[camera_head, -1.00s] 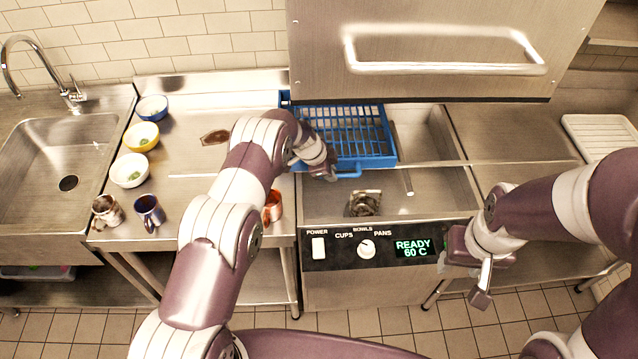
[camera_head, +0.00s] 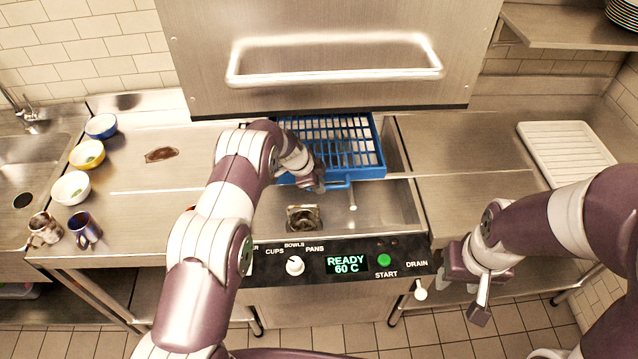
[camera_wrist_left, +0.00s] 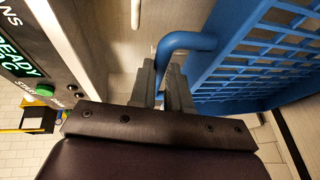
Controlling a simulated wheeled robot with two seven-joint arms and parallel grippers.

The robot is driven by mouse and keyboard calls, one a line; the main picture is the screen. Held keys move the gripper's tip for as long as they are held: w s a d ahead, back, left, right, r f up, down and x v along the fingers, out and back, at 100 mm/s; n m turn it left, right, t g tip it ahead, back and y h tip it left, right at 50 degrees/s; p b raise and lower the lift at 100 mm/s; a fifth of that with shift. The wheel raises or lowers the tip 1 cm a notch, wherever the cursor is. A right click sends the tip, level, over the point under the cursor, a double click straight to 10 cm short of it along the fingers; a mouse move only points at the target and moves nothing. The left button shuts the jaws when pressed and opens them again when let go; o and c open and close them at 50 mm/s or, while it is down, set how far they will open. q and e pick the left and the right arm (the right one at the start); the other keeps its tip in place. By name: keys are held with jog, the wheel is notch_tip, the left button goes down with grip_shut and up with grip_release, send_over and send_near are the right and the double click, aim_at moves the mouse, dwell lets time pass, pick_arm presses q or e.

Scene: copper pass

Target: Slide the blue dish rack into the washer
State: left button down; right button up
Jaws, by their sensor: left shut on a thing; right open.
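The blue dish rack (camera_head: 372,160) lies in the washer opening under the raised hood. It also fills the upper right of the left wrist view (camera_wrist_left: 236,62). My left gripper (camera_head: 318,186) is at the rack's front edge. In the left wrist view, its fingers (camera_wrist_left: 168,75) are shut on the rack's blue front handle (camera_wrist_left: 190,40). The washer (camera_head: 385,205) has an open steel basin with a drain strainer (camera_head: 304,217) in front of the rack. My right gripper (camera_head: 466,290) is open and empty, in front of the washer's right side.
The washer hood (camera_head: 330,85) is raised above the rack. The control panel (camera_head: 340,262) reads "READY 60 C". Bowls (camera_head: 71,187) and mugs (camera_head: 84,229) stand on the left counter near a brown stain (camera_head: 162,154). A white tray (camera_head: 568,155) lies on the right counter, which is otherwise clear.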

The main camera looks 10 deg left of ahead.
pick_arm(q)
jog(key=shift+s+a+f, duration=0.1)
jog(key=shift+a, duration=0.1)
jog(key=c, duration=1.1)
grip_release()
jog(key=shift+d, duration=0.1)
jog(key=s+a+r+b, duration=0.2)
jog(key=s+a+b, duration=0.2)
jog(key=s+a, duration=0.4)
jog(key=shift+a+r, duration=0.35)
jog(key=shift+a, duration=0.9)
